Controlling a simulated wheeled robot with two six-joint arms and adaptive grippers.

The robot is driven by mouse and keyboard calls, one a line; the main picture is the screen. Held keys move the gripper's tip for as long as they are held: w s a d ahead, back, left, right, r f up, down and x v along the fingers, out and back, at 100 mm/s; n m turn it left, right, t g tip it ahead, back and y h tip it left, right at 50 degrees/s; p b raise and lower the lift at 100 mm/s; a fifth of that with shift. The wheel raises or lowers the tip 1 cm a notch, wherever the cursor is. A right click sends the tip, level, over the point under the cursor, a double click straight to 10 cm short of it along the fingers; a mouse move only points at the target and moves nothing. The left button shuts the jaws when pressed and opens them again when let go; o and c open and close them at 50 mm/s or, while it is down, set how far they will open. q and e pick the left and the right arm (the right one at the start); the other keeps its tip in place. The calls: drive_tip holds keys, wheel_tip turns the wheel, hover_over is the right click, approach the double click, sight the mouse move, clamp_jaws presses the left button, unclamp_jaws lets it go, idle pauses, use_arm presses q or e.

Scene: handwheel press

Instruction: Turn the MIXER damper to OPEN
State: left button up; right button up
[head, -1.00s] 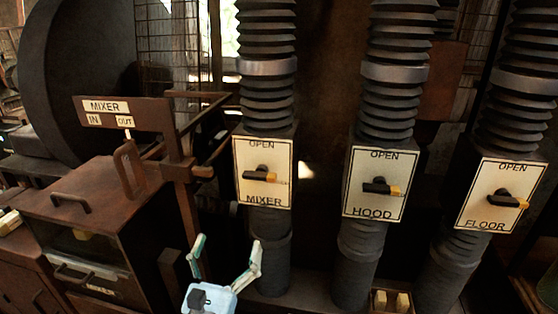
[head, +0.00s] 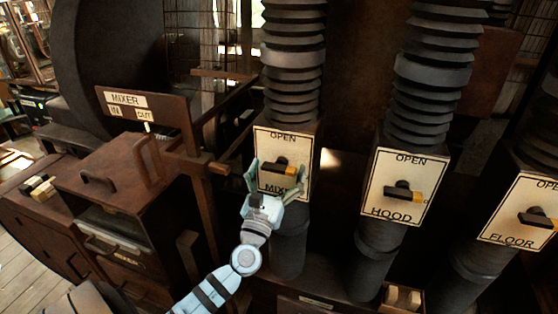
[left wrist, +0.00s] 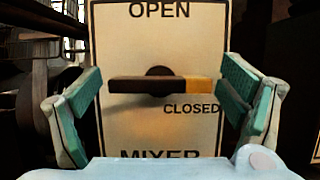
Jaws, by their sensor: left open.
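The MIXER damper plate (head: 264,143) is cream with OPEN at its top and MIXER at its bottom. Its dark handle (head: 275,163) lies about horizontal, with the yellow tip to the right. In the left wrist view the handle (left wrist: 140,86) is level and its yellow tip points right, just above the word CLOSED. My left gripper (head: 273,178) is open in front of the plate. Its green-padded fingers stand to the left and right of the handle, and I see no contact. It partly covers the word MIXER. My right gripper is not in view.
The HOOD damper (head: 402,200) and FLOOR damper (head: 518,212) stand to the right, their handles also about horizontal. A brown MIXER IN/OUT lever frame (head: 170,120) and a brown cabinet (head: 110,185) are close on the left. Ribbed black ducts rise above the plates.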

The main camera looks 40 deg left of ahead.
use_arm(q)
drive_tip(key=shift+w+a+r, duration=0.1)
drive_tip(key=shift+w+r, duration=0.05)
drive_tip(key=shift+w, duration=0.15)
drive_tip(key=shift+s, duration=0.1)
drive_tip(key=c, duration=1.2)
drive_tip(key=shift+o, duration=0.2)
